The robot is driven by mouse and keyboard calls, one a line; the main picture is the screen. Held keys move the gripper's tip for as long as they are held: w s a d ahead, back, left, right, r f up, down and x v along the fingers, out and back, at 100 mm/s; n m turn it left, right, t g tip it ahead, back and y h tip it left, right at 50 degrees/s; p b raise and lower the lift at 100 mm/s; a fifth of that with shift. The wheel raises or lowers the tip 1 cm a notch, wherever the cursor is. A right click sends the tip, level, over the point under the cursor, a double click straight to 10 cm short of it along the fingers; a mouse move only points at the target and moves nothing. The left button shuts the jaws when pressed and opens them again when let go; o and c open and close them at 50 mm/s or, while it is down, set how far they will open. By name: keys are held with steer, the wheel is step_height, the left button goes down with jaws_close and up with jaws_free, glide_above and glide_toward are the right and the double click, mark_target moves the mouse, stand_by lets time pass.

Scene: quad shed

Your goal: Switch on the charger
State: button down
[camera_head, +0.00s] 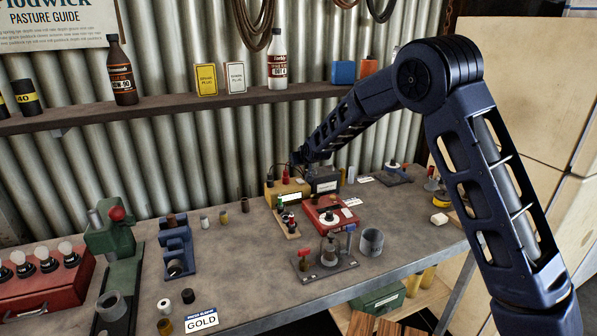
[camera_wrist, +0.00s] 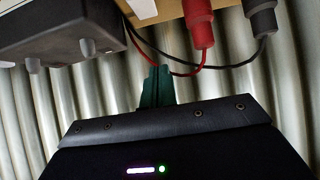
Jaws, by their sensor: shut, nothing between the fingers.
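A yellow box with a pale green display (camera_head: 289,197), which looks like the charger, stands at the back of the bench. A red plug or clamp (camera_head: 285,175) rises at it; the wrist view shows the red one (camera_wrist: 199,25) and a grey one (camera_wrist: 261,18) with leads. A dark box with a white label (camera_head: 324,183) stands beside it; a dark box with grey knobs (camera_wrist: 62,32) fills the wrist view's upper left. My gripper (camera_wrist: 157,86) is shut and empty, apart from the dark box, near the corrugated wall. I cannot make out a switch.
A red device (camera_head: 330,214) stands just in front of the yellow box. A small stand with a red knob (camera_head: 322,262) and a grey cup (camera_head: 371,242) are nearer. The shelf (camera_head: 200,104) with bottles runs above. Bare bench (camera_head: 245,262) lies front left.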

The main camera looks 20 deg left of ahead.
steer(key=s+d+r, duration=0.3)
steer(key=r, duration=0.3)
steer(key=shift+s+d+r, duration=0.3)
steer(key=shift+d+r, duration=0.05)
